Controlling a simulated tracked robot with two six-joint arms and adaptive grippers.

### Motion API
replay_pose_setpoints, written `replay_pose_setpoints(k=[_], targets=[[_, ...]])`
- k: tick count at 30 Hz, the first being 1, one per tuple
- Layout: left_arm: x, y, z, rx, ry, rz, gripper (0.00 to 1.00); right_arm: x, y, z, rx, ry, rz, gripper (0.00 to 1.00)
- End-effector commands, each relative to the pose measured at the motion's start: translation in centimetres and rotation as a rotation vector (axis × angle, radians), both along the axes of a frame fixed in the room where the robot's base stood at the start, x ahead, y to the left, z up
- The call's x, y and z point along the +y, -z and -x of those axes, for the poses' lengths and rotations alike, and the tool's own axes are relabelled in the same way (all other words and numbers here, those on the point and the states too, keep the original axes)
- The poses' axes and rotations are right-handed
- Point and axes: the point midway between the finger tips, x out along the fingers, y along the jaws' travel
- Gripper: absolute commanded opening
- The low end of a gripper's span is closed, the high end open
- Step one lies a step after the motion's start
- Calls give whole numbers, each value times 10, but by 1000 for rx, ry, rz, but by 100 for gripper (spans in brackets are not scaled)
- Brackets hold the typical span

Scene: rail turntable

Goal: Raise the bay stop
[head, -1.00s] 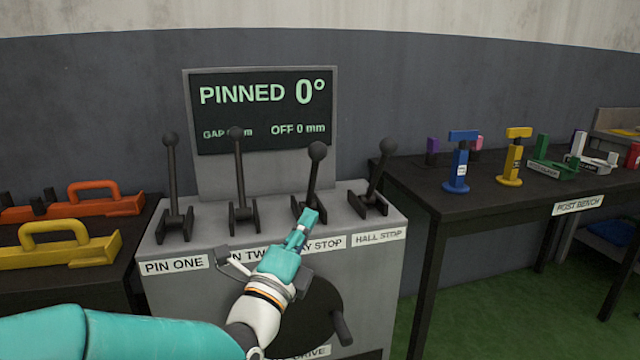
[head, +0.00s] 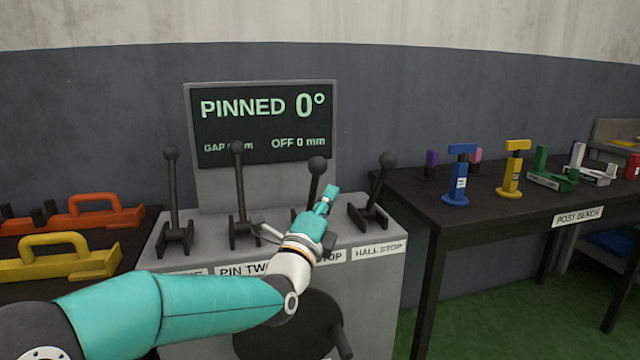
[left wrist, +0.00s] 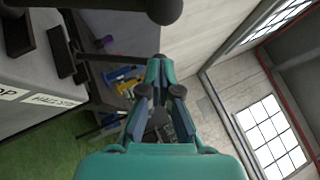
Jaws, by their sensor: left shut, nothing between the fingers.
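The bay stop lever (head: 316,180) is the third of the dark ball-topped levers on the grey console. It stands nearly upright, leaning slightly right, and its base and most of its label are hidden by my arm. My left gripper (head: 330,193) is shut and empty, beside the lever's shaft, just right of and below its knob. I cannot tell whether they touch. In the left wrist view the shut fingers (left wrist: 160,66) show below a dark knob (left wrist: 165,9), likely the bay stop's. My right gripper is not in view.
The hall stop lever (head: 377,186) leans right, close to my gripper. The pin one (head: 172,195) and pin two (head: 239,190) levers stand to the left. The screen (head: 263,125) reads PINNED 0°, OFF 0 mm. The post bench (head: 480,205) stands right.

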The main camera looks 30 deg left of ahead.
Motion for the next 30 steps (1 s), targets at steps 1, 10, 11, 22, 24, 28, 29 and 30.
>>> replay_pose_setpoints(k=[1,10,11,22,24,28,29,30], targets=[[10,-5,-4,-3,-6,2,0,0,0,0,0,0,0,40],[28,-15,-17,-1,-2,2,0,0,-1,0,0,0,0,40],[29,-16,-17,-1,-2,2,0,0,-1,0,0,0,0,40],[28,-17,-18,1,-1,1,0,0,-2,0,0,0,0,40],[28,-18,-19,3,1,5,0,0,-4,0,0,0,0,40],[24,-24,-24,19,10,18,0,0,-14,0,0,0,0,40],[22,-26,-26,25,13,23,0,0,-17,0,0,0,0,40],[20,-28,-30,34,19,31,0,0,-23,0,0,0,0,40]])
